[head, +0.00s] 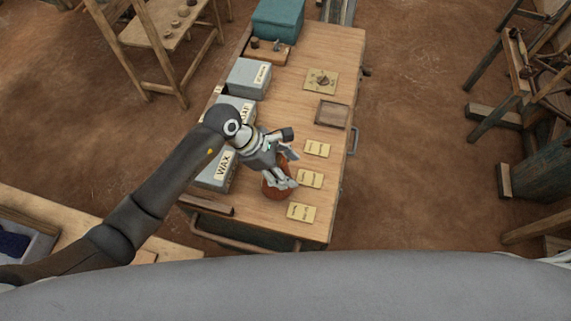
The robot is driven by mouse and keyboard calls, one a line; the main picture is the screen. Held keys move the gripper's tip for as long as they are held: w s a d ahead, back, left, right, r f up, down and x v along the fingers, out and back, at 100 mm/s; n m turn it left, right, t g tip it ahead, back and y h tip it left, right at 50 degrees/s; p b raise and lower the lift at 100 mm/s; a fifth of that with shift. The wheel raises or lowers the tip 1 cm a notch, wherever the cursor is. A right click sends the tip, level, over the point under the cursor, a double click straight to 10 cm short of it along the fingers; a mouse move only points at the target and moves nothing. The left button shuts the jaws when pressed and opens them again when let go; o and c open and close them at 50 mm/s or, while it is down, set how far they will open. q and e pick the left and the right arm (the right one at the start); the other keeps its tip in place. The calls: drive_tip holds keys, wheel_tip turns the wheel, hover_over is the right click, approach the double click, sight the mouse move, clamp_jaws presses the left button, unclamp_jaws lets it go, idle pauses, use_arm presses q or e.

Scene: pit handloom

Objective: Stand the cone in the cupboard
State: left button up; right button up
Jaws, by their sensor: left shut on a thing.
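My left gripper (287,168) reaches in over the wooden worktop and is shut on a reddish-brown thing (273,190), probably the cone. The fingers cover much of it, so its full shape is hidden. It is at or just above the worktop, near the small yellow cards; I cannot tell whether its base touches. I cannot make out an open cupboard in this view. My right gripper is not in view.
The wooden worktop (299,88) carries grey boxes (248,78) along its left side, one marked WAX, a teal box (278,20) at the far end, yellow cards (301,212) and a small brown tray (332,113). Wooden frames (548,70) stand right; brown floor (420,150) lies clear between.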

use_arm(q)
drive_tip(key=shift+f, duration=0.3)
drive_tip(key=shift+f, duration=0.15)
drive_tip(key=o, duration=1.5)
